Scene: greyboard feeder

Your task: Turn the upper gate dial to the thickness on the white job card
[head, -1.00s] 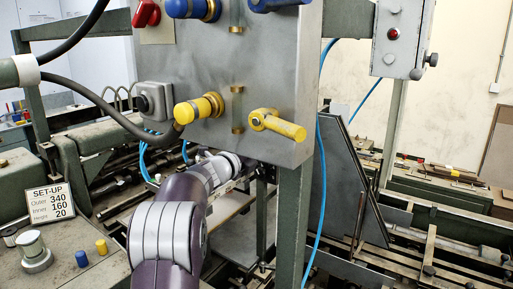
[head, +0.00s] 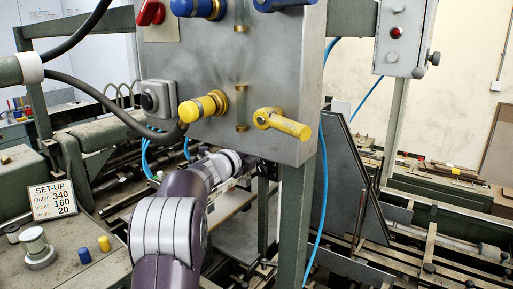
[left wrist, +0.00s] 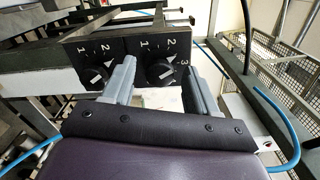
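In the left wrist view, two black dials with pale pointers sit side by side on dark plates with white numbers: a left dial (left wrist: 97,75) and a right dial (left wrist: 160,72). I cannot tell which is the upper gate dial. My left gripper (left wrist: 157,65) is open, with one grey finger on each side of the right dial; contact is not clear. In the head view my left arm reaches under the grey panel, and its fingers and the dials are hidden. A white card (head: 52,199) reads SET-UP, Outer 340, Inner 160, Height 20; no thickness line is readable.
The grey panel (head: 275,80) with yellow knob (head: 203,106) and yellow lever (head: 282,123) hangs over my left arm. Blue hoses (head: 322,200) run beside its post. In the left wrist view a blue hose (left wrist: 280,125) passes right of the gripper.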

